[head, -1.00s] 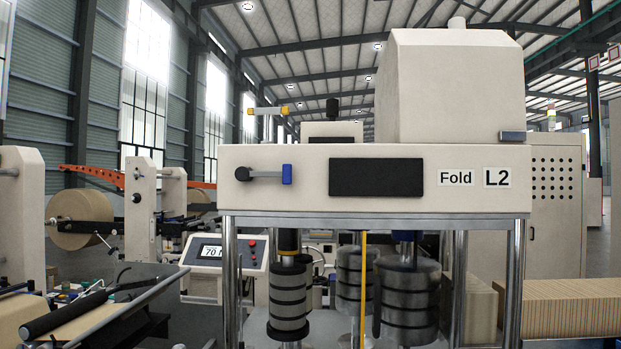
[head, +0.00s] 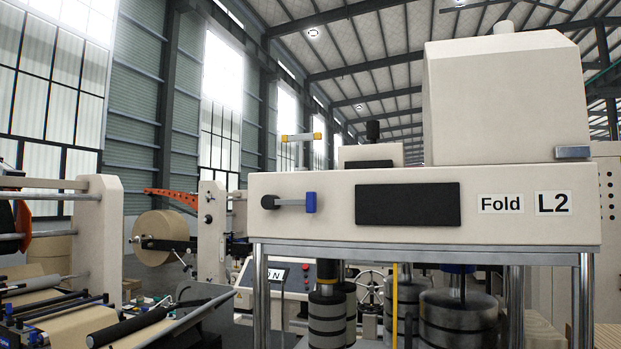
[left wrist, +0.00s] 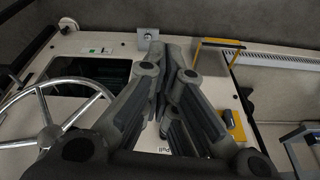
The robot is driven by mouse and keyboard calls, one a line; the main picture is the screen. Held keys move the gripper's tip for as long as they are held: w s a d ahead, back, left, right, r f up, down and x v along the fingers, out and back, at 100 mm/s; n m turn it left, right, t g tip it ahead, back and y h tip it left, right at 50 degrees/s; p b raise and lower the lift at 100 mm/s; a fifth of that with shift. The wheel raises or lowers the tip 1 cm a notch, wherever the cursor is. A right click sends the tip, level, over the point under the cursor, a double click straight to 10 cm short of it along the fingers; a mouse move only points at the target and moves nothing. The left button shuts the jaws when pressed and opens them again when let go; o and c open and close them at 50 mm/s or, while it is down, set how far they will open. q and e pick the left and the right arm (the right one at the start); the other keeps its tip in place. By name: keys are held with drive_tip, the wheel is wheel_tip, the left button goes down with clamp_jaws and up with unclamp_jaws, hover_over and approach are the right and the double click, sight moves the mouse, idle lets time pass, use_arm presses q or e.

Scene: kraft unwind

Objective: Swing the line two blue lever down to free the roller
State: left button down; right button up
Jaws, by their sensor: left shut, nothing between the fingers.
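The blue lever (head: 311,202) is on the front of the cream machine head (head: 400,223) marked "Fold L2". Its grey arm reaches level to the right from a black pivot, and the blue grip is at the arm's end. Slotted grey rollers (head: 327,322) stand upright under the head, partly cut off by the lower edge. My left gripper (left wrist: 176,48) shows only in the left wrist view. It is shut and empty, with its fingers together. I cannot make out the blue lever in that view. My right gripper is in neither view.
A yellow-tipped bar (head: 301,138) stands above the machine's left end. A kraft reel (head: 160,238) and a slanted grey tray are at the left. In the left wrist view, a handwheel (left wrist: 52,130) is at the left and a yellow-edged part (left wrist: 234,124) at the right.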

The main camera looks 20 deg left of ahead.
use_arm(q)
drive_tip(key=w+a+r+t+p, duration=0.1)
drive_tip(key=w+r+t, duration=0.3)
drive_tip(key=w+r, duration=1.05)
drive_tip(key=w+a+r+n+t, duration=0.1)
drive_tip(key=w+r+t, duration=0.2)
drive_tip(key=w+r, duration=1.2)
drive_tip(key=w+a+r+t+p, duration=0.1)
drive_tip(key=w+r+t, duration=0.45)
drive_tip(key=r, duration=1.75)
wheel_tip(320, 180, up, 43)
drive_tip(key=w+t, duration=0.2)
drive_tip(key=t, duration=0.4)
drive_tip(key=shift+w+d+f+n+h, duration=0.2)
drive_tip(key=shift+w+n+h, duration=0.1)
drive_tip(key=shift+w, duration=0.1)
drive_tip(key=shift+r, duration=0.1)
